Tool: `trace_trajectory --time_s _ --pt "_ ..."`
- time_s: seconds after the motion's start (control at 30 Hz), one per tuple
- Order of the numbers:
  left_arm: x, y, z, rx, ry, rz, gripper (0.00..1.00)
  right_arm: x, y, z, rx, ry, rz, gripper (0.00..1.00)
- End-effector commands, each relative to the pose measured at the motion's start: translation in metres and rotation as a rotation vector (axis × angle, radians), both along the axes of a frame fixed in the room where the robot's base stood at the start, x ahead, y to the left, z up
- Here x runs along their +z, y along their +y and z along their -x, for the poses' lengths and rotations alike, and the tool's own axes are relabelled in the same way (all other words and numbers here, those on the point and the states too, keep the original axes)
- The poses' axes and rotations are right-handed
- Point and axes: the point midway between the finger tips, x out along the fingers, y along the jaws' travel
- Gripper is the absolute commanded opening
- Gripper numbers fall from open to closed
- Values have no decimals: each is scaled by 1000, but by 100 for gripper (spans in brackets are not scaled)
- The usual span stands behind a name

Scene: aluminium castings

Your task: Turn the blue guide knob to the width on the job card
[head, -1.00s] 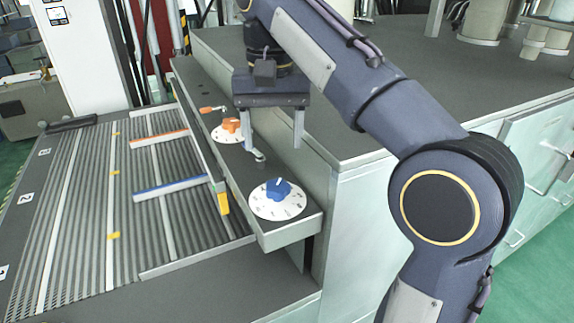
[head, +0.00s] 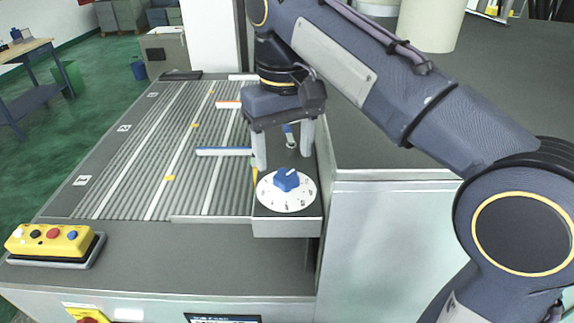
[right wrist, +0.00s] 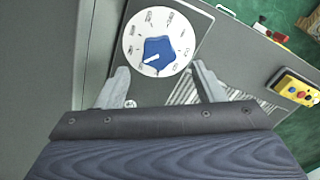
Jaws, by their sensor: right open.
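The blue guide knob (head: 286,180) sits on a round white dial (head: 270,200) with printed marks, at the near end of a grey ledge. It also shows in the right wrist view, the knob (right wrist: 158,54) on its dial (right wrist: 133,40), with a white pointer mark toward the dial's lower-left side. The dial numbers are too small to read surely. My right gripper (head: 284,158) is open and empty, above and just behind the knob, not touching it. Its two fingers (right wrist: 160,92) show apart in the right wrist view. The job card cannot be made out. My left gripper is out of view.
A yellow button box (head: 48,240) stands at the front left. A grey cabinet (head: 390,240) stands right of the ledge.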

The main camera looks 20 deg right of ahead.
Motion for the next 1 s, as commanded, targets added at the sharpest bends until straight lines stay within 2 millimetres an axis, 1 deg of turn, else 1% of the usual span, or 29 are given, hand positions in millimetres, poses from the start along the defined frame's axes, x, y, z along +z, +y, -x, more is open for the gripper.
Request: trace_trajectory --time_s 0.03,0.1,0.2,0.3,0.6,0.93,1.0 --pt "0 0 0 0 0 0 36 -9 0 1 1 3 1 62" --pt "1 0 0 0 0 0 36 -18 0 1 1 2 0 62" --pt "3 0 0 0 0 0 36 -29 -1 0 0 1 0 62" --pt "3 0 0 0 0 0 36 -36 0 0 0 0 0 62" --pt "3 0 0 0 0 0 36 -39 0 0 -1 -2 -1 62" --pt "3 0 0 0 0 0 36 -39 0 0 -2 -1 -1 19" --pt "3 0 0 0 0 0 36 -39 0 0 -1 -1 -1 18"
